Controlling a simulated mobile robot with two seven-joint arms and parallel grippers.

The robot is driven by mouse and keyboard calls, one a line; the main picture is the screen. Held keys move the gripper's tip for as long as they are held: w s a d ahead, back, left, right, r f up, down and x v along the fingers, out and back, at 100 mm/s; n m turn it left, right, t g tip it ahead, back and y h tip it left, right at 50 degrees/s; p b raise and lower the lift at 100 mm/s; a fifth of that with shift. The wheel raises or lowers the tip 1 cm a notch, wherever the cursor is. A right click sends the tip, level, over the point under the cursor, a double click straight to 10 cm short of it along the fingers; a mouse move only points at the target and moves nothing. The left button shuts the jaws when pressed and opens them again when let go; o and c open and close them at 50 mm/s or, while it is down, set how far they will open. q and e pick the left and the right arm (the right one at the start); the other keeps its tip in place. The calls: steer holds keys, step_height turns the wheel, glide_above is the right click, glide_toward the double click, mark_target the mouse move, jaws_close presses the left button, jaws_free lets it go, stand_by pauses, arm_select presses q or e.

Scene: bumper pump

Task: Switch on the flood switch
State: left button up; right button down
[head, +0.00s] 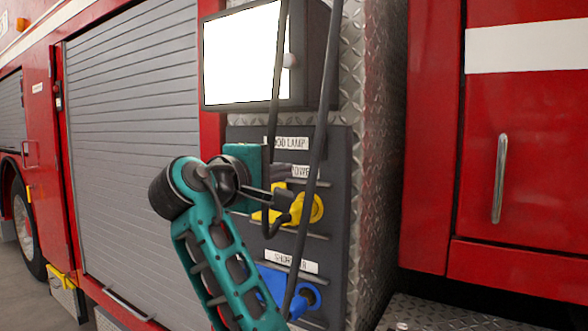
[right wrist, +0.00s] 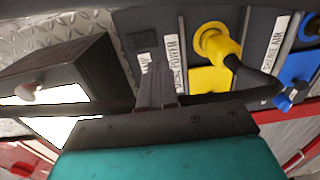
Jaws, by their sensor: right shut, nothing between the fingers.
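A dark panel (head: 338,150) on the truck carries a flood lamp label (head: 285,143), partly covered at its left end. In the right wrist view a small dark square switch (right wrist: 143,40) sits beside that label, and it looks like the flood switch; I cannot tell its on or off position. In the head view I cannot make the switch out near my gripper. My right gripper (head: 290,170) is shut and empty in front of the panel, near the power label. In the right wrist view its fingertips (right wrist: 157,68) are just below the switch; contact cannot be told. My left gripper is not in view.
A yellow power connector (head: 310,208) and a blue shore air connector (head: 285,290) stick out below. Dark cables (head: 318,130) hang in front of the panel. A box with a bright white face (head: 243,55) juts out above. A grey roller shutter (head: 130,130) is left.

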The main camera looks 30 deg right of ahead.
steer(key=shift+v, duration=1.25)
steer(key=shift+f, duration=0.1)
step_height(320, 180, down, 35)
steer(key=w+a+n+t+y, duration=0.1)
steer(key=w+n+t+y, duration=0.2)
steer(key=y, duration=0.7)
steer(key=s+a+f+m+y, duration=0.25)
steer(key=s+f+y, duration=0.25)
steer(key=s+f, duration=0.9)
steer(key=s+f+m+g+y, duration=0.1)
steer(key=s+f+m, duration=0.3)
steer(key=s, duration=0.8)
step_height(320, 180, down, 3)
steer(key=shift+s+a+r+y, duration=0.1)
steer(key=shift+s+a+y, duration=0.2)
steer(key=shift+y, duration=0.3)
